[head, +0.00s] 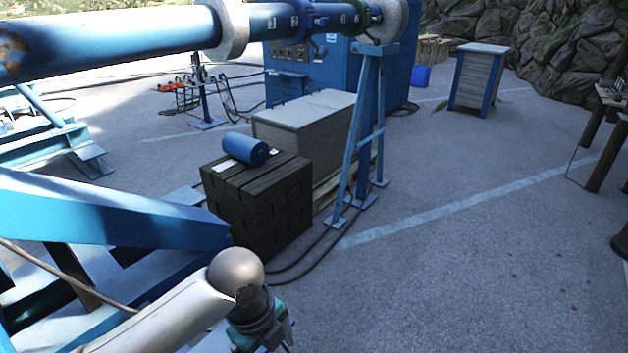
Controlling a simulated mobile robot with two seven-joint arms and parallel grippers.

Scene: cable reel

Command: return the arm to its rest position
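One arm of mine comes in from the lower left, a pale link (175,318) ending in a round grey joint (236,272). Beyond the joint, a dark and teal part (262,322) of the same arm points down to the bottom edge. No gripper fingers show on it, so I cannot see what that hand does. My other arm and its gripper are out of view.
A blue steel frame (110,215) stands close beside my arm at left. A blue cylinder (245,149) lies on a dark slatted crate (258,205). Grey boxes (310,125) and a blue trestle (362,140) stand behind. Cables lie near the crate.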

